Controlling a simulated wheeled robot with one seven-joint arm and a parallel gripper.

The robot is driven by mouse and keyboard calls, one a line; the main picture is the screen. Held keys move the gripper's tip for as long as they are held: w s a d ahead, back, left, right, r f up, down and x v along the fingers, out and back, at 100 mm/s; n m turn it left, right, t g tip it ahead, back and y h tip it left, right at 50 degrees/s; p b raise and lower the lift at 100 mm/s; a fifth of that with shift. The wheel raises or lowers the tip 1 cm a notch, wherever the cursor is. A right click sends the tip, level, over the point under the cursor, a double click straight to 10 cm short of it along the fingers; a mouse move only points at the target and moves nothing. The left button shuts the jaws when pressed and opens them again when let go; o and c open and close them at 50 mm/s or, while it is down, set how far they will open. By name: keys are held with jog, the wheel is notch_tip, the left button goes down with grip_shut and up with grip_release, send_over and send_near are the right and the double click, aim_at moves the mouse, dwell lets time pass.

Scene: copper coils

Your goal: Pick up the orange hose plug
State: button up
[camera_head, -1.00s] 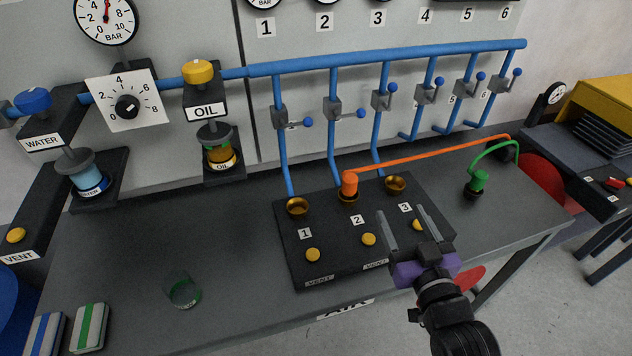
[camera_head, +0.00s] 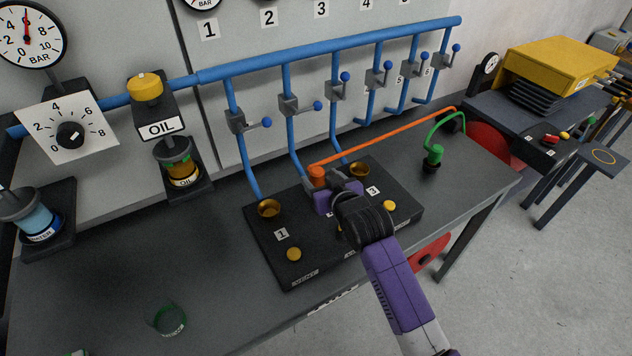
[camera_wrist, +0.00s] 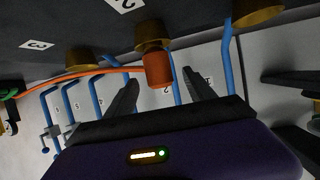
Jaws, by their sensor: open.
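The orange hose plug (camera_head: 317,175) stands in the middle brass socket of the black panel, with its orange hose (camera_head: 390,133) running right. In the wrist view the plug (camera_wrist: 158,70) sits at a brass socket (camera_wrist: 151,34), beside the number 2 label. My gripper (camera_head: 318,186) is at the plug in the head view, and my wrist hides part of the panel and label 2. In the wrist view my gripper (camera_wrist: 160,92) is open, with one finger on each side of the plug's line and visible gaps. I cannot tell whether the plug is fully between the fingertips.
A green plug (camera_head: 434,157) with a green hose stands on the bench to the right. Empty brass sockets (camera_head: 269,208) and (camera_head: 359,169) flank the plug. Blue pipes with valves (camera_head: 289,104) rise behind the panel. The left bench top is mostly clear.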

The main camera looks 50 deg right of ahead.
jog(key=shift+x, duration=1.75)
jog(key=shift+r, duration=0.1)
grip_shut()
